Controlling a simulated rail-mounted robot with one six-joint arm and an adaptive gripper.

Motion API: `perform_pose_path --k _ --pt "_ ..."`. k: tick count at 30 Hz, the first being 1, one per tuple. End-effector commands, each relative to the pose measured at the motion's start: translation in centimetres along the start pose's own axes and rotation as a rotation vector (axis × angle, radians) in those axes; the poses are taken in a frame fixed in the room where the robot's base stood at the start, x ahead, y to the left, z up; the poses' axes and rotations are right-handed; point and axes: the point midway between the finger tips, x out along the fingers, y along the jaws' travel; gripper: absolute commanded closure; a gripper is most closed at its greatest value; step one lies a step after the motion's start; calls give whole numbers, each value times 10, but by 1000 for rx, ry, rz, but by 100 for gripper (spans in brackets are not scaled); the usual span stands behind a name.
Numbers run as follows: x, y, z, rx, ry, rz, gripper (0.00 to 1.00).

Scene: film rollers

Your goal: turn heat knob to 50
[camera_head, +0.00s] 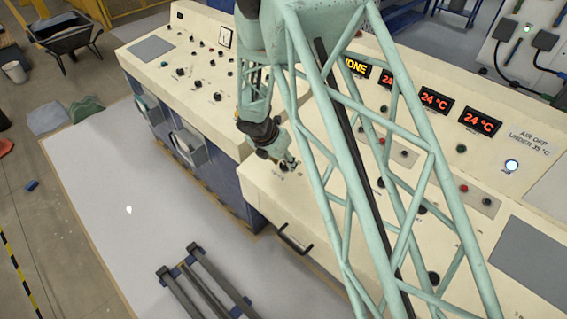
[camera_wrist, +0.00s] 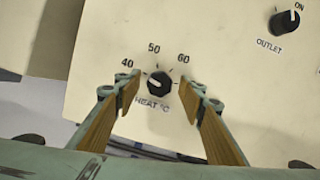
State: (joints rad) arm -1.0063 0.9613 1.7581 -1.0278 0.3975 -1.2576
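The heat knob (camera_wrist: 160,84) is a round black knob on a cream panel, labelled HEAT °C, with marks 40, 50 and 60 around its upper side. Its pale pointer mark appears to face left, toward the 40 side. My gripper (camera_wrist: 163,88) is open, with one wooden-faced finger to the left of the knob and the other to the right. Gaps show between the knob and both fingertips in the wrist view. In the head view my gripper (camera_head: 287,162) is low over the near edge of the right console, and the knob is hard to make out there.
An outlet knob (camera_wrist: 284,21), set near ON, is on the same panel at upper right. Red displays (camera_head: 435,99) reading 24 °C stand at the console's back. Other knobs and buttons dot the panel. A dark handle (camera_head: 296,240) juts from the console's front.

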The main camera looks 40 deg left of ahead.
Motion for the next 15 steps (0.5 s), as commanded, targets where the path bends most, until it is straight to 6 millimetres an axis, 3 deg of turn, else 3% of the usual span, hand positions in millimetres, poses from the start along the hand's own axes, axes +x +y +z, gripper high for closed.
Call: perform_pose_path --k 10,15 --pt "2 0 0 0 0 0 63" --pt "2 0 0 0 0 0 77"
